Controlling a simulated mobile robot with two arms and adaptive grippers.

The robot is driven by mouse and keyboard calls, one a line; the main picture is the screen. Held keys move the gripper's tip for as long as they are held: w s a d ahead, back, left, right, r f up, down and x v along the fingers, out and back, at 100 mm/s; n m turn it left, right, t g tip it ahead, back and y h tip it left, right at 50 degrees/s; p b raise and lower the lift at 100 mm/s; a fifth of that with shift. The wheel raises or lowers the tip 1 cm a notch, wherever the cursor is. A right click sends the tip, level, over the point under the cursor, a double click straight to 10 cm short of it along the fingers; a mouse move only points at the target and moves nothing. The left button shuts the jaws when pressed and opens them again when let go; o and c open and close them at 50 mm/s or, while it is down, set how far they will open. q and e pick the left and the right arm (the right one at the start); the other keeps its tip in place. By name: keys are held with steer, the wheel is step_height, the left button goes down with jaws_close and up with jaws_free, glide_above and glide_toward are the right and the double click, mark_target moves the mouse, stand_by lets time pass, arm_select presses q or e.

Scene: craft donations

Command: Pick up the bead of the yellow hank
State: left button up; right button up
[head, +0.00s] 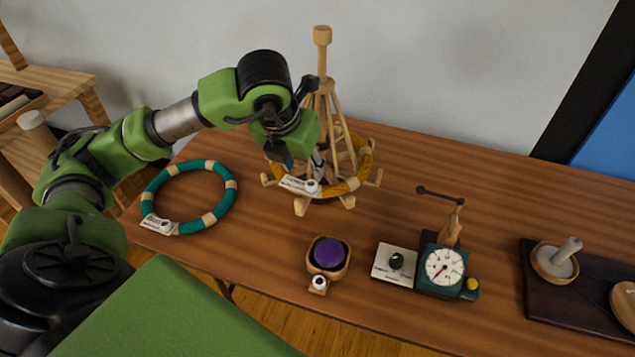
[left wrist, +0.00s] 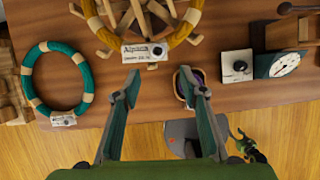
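The yellow hank (head: 357,179) is looped around the lower arms of a wooden swift (head: 322,85) on the table. Its bead (head: 311,186), small and pale with a dark centre, sits on a white label at the hank's front. The bead also shows in the left wrist view (left wrist: 158,50), on the label's right part. My left gripper (head: 302,163) is open and empty above the front of the hank. In the left wrist view its fingers (left wrist: 160,82) stand wide apart, with the bead beyond them, between their lines. My right gripper does not show clearly.
A teal and cream ring (head: 231,199) with its own label lies to the left. A wooden cup (head: 327,258) with a purple top stands in front. A white knob box (head: 394,264) and a dial gauge (head: 444,267) stand right, near a dark tray (head: 540,290).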

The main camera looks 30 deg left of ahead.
arm_select(q)
glide_toward(311, 185)
steer(key=f, duration=0.2)
steer(key=p+x, duration=0.1)
steer(key=x, duration=0.2)
steer(key=w+p+x, duration=0.1)
steer(key=x, duration=0.2)
steer(key=shift+a+r, duration=0.1)
steer(key=shift+r, duration=0.05)
steer(key=c, duration=0.7)
